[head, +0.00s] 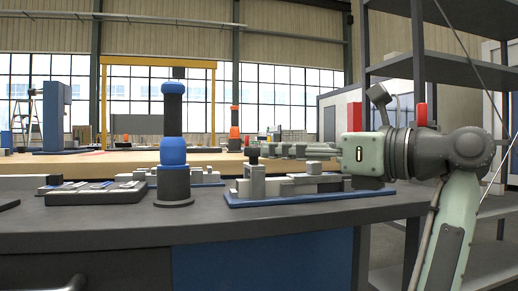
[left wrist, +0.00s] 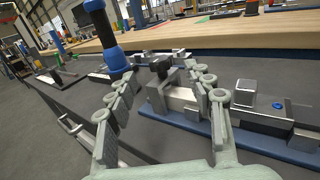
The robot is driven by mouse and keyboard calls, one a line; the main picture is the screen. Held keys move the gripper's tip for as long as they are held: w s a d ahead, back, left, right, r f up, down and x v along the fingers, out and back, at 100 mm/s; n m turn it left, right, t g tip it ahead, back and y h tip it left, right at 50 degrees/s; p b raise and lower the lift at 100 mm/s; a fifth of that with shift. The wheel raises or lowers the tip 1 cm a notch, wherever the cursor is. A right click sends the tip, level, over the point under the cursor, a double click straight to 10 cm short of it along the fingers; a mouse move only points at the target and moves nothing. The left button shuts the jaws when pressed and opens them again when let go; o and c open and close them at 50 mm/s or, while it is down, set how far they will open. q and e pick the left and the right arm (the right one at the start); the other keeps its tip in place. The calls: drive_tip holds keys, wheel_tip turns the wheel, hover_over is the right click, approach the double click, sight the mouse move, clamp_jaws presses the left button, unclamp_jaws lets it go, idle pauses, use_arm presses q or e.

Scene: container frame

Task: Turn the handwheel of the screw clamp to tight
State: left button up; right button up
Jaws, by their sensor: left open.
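The screw clamp (head: 290,187) is a grey metal fixture on a blue base plate on the dark bench. The clamp also shows in the left wrist view (left wrist: 180,99). A small black handwheel (head: 253,152) tops its upright block at the left end; in the left wrist view the handwheel (left wrist: 160,68) shows between my fingers. My left gripper (head: 272,151) is open, its fingers pointing left above the clamp at about handwheel height. In the left wrist view the fingers (left wrist: 163,77) stand apart on both sides of the handwheel. I cannot tell any contact. My right gripper is not in view.
A blue and black column (head: 173,150) stands just left of the clamp. Low grey fixtures (head: 97,192) lie farther left. A wooden bench (head: 60,166) is behind. Dark metal shelving (head: 420,70) stands at the right. The bench front is clear.

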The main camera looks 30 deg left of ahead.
sight(254, 149)
use_arm(q)
drive_tip(key=shift+w+a+b, duration=0.2)
drive_tip(key=shift+a+b, duration=0.1)
drive_tip(key=shift+a, duration=1.6)
drive_tip(key=shift+w+a+b, duration=0.2)
drive_tip(key=shift+a+b, duration=0.1)
drive_tip(key=shift+a, duration=1.55)
drive_tip(key=c, duration=1.2)
